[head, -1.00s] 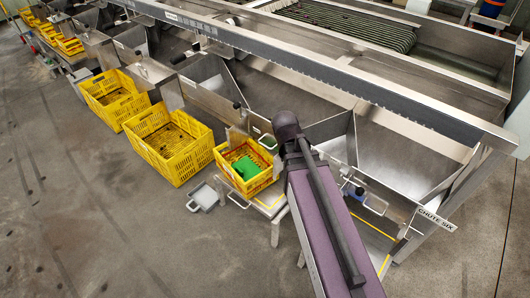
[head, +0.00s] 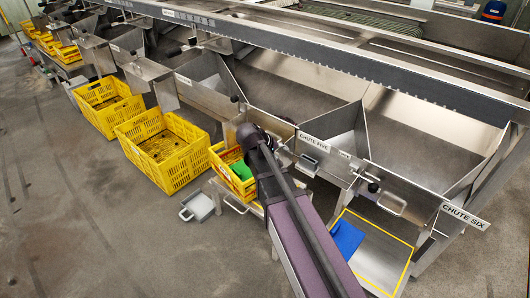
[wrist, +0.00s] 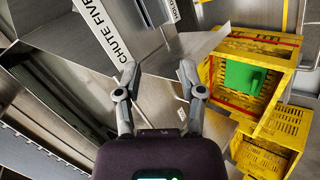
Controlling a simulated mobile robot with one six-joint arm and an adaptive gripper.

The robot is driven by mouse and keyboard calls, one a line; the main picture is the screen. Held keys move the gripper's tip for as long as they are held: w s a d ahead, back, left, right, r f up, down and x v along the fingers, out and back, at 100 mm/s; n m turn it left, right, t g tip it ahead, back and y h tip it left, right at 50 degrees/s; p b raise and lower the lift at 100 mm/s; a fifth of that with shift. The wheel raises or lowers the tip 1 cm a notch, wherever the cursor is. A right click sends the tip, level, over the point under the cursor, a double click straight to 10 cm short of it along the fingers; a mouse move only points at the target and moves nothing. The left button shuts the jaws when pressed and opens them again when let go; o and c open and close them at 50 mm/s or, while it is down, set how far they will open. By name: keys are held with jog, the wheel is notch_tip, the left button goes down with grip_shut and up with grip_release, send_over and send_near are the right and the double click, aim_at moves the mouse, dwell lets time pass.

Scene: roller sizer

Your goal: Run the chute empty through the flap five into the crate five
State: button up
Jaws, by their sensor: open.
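The chute five label (head: 314,142) is on the chute's front edge in the head view, and it shows large at the top left of the wrist view (wrist: 103,32). A yellow crate (head: 216,160) holding a green thing (head: 240,170) stands below, partly hidden by my arm. The wrist view shows the crate with a red stripe (wrist: 291,45) and the green block-like thing (wrist: 244,77) to the right of my gripper. My gripper (wrist: 158,68) is open with nothing between its fingers, close to a grey metal sheet (wrist: 195,50). I cannot tell if this sheet is the flap.
More yellow crates (head: 180,181) line the machine to the left. A grey pan (head: 197,207) lies beside the crate. A blue cloth (head: 347,238) lies on a yellow-edged platform (head: 385,262) below the chute six label (head: 465,216). The floor at left is clear.

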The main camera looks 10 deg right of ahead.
jog(key=w+a+f+n+t+h+b, duration=0.4)
jog(key=w+a+f+b, duration=0.7)
jog(key=b, duration=0.8)
jog(key=shift+w+a+f+n+t+b, duration=0.15)
jog(key=shift+w+a+n+t+b, duration=0.2)
jog(key=shift+w+a+t, duration=0.6)
jog(key=shift+w+d+t, duration=0.25)
jog(key=shift+w+d, duration=0.05)
jog(key=shift+d, duration=0.05)
jog(key=b+x, duration=0.3)
jog(key=x, duration=1)
jog(key=shift+w+d+f, duration=0.1)
jog(key=shift+w+d, duration=0.05)
jog(key=shift+w, duration=0.05)
jog(key=shift+c, duration=0.2)
grip_shut()
